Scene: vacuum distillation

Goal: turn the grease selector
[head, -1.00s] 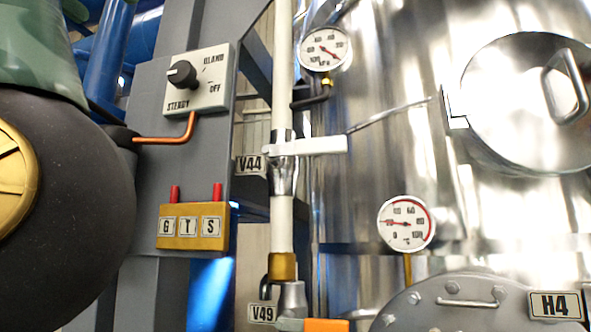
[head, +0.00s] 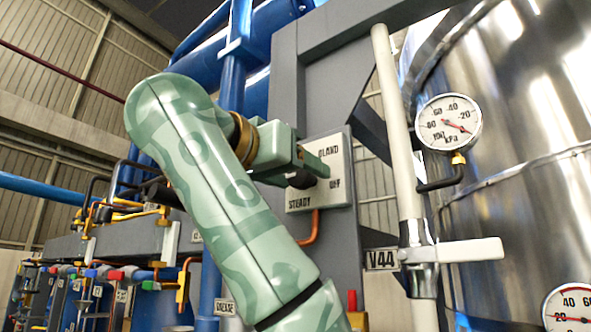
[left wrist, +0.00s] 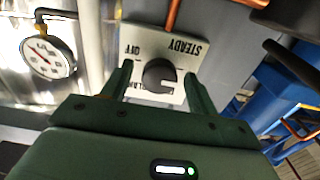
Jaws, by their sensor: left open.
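The grease selector is a black round knob (head: 300,179) on a pale square plate (head: 335,190) marked GLAND, OFF and STEADY, fixed to a grey column. My left gripper (head: 311,166) is at the plate in the head view, and one finger partly covers the knob and plate. In the left wrist view the knob (left wrist: 159,75) lies between the two spread fingers of my left gripper (left wrist: 158,80), with a gap on each side. The plate (left wrist: 181,62) appears upside down there. Which label the knob points to is hard to tell. My right gripper is not in view.
A white vertical pipe (head: 398,140) with a white lever (head: 470,251), tagged V44 (head: 382,260), stands right of the selector. A pressure gauge (head: 448,122) is beside the steel vessel (head: 530,120). An orange tube (head: 313,228) runs below the plate.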

